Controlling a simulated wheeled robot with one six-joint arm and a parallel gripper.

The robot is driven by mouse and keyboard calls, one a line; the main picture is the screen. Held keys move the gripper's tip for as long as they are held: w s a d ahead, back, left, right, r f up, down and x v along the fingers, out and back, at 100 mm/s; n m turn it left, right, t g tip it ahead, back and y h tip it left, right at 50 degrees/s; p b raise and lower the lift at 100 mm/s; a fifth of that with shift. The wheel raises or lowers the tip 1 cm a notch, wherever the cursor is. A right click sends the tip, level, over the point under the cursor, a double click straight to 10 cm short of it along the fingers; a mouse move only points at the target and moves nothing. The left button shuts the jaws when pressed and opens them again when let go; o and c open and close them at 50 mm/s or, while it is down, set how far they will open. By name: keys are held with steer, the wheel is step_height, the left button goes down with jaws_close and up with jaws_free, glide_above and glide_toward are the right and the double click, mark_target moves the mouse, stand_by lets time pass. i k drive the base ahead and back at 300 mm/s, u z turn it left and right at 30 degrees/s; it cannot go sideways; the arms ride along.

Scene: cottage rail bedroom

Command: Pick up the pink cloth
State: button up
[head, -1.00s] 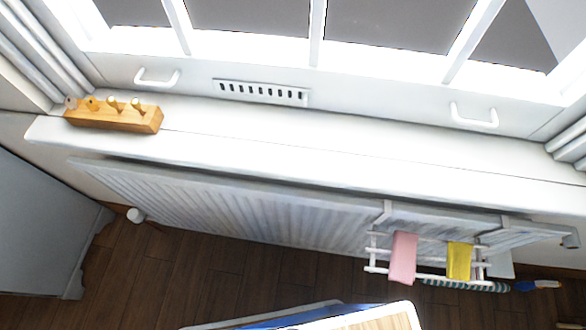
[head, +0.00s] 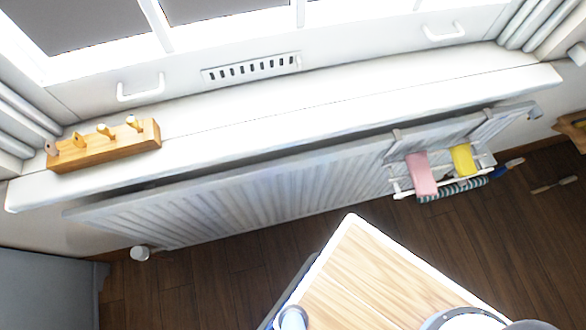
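The pink cloth (head: 421,175) hangs over a white rack (head: 402,192) hooked on the radiator, right of the middle in the head view. A yellow cloth (head: 463,159) hangs on the same rack, just to its right. A striped dark and pale roll or cloth (head: 452,190) shows along the rack's lower front. The cloth's lower end and the floor under it are partly hidden by the rack. My gripper is not in view.
A long white radiator (head: 240,200) runs under the white windowsill (head: 330,105). A wooden peg block (head: 104,148) stands on the sill's left. A grey cabinet (head: 45,290) is at lower left. A brush-like item (head: 554,185) lies on the floor at right.

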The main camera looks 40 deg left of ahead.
mark_target(423, 181)
steer(key=u, duration=0.05)
steer(key=i, duration=0.45)
steer(key=u, duration=0.55)
